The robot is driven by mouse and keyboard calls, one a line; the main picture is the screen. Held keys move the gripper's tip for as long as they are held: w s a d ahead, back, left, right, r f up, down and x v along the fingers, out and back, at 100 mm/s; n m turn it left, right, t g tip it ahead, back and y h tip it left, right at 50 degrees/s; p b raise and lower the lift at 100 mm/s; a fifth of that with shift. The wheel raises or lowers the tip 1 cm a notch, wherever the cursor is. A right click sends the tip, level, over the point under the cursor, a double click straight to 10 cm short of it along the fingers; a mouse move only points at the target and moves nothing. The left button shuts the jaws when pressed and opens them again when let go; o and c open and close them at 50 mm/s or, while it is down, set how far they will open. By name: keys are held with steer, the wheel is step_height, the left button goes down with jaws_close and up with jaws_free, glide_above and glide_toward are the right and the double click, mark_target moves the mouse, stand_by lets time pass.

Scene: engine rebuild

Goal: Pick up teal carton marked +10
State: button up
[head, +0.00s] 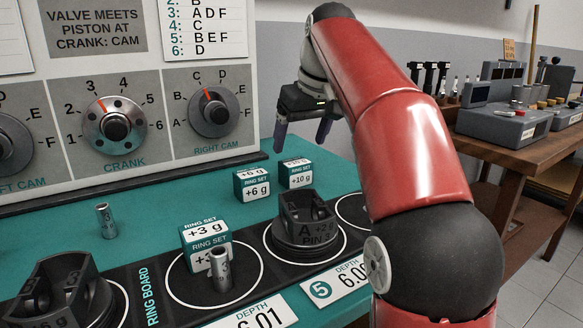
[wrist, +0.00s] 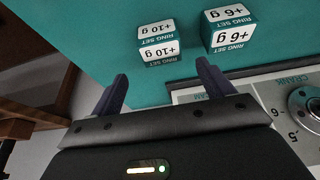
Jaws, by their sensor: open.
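The teal and white carton marked +10 g (head: 297,173) stands on the teal bench top near the back panel. In the wrist view the same carton (wrist: 159,43) is upside down, beyond the fingertips and roughly between their lines. My gripper (head: 303,138) is open and empty, above and apart from the carton in the head view. Its two dark fingers also show in the wrist view (wrist: 163,78), spread apart with bare teal surface between them.
A similar +6 g carton (head: 252,184) stands close to the left of the +10 g one. Nearer are a +3 g carton (head: 206,243), a piston marked A (head: 304,220) and a small metal pin (head: 221,270). The dial panel (head: 117,118) rises behind the bench.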

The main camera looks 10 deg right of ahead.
mark_target(296, 162)
steer(key=x, duration=0.2)
steer(key=b+x, duration=0.1)
steer(key=x, duration=0.1)
steer(key=s+b+x, duration=0.1)
steer(key=x, duration=0.2)
steer(key=shift+f, duration=0.15)
steer(key=c, duration=1.1)
